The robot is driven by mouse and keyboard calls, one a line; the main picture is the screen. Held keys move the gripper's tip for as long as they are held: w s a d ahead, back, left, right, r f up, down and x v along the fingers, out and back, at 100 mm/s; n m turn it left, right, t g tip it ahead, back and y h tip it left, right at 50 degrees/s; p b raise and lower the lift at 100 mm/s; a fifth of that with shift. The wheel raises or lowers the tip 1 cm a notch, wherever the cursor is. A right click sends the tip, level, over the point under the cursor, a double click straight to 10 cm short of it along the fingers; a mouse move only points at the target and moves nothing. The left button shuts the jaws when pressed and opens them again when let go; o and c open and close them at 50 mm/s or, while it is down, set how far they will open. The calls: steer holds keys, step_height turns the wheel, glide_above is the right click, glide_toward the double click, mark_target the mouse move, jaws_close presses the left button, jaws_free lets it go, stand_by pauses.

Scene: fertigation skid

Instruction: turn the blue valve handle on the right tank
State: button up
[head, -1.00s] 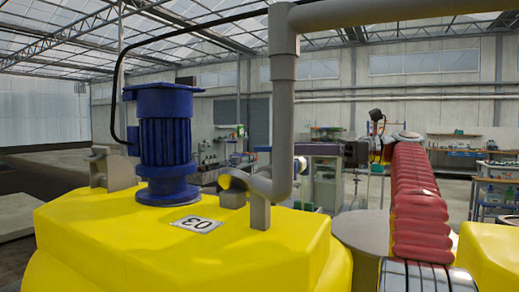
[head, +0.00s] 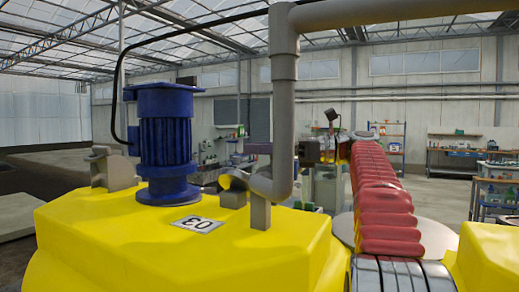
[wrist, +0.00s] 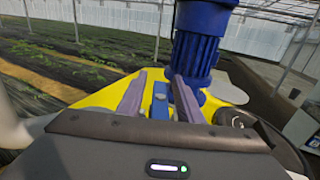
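A blue handle-like bar (wrist: 160,100), which looks like the valve handle, shows between my gripper's two purple-grey fingers in the wrist view. My gripper (wrist: 160,76) is open, with a narrow gap on each side of the bar; I cannot tell whether it touches. In the head view my gripper (head: 257,149) points left, partly hidden behind the grey pipe, and the handle cannot be made out. A yellow tank (head: 110,225) marked 03 stands in front. Part of another yellow surface (head: 485,262) shows at the right edge. I cannot tell which tank bears the handle.
A blue motor (head: 165,145) stands on the tank; a blue ribbed motor (wrist: 197,45) also rises just beyond the right finger in the wrist view. A grey pipe (head: 284,110) stands upright between the head camera and my gripper. Workbenches (head: 455,152) are far back.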

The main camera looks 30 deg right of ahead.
jaws_close()
steer(key=shift+r, duration=0.1)
stand_by(0.4)
steer(key=shift+w+d+m+t+h, duration=0.1)
steer(key=shift+m+t+h, duration=0.5)
steer(key=shift+t, duration=0.1)
steer(key=shift+w+d+m+t+h, duration=0.25)
steer(key=shift+m+t+h, duration=0.55)
steer(key=shift+h, duration=0.2)
steer(key=shift+w+d+m+t+h, duration=0.1)
steer(key=shift+d+m+t+h, duration=0.15)
steer(key=shift+m+t+h, duration=0.65)
jaws_free()
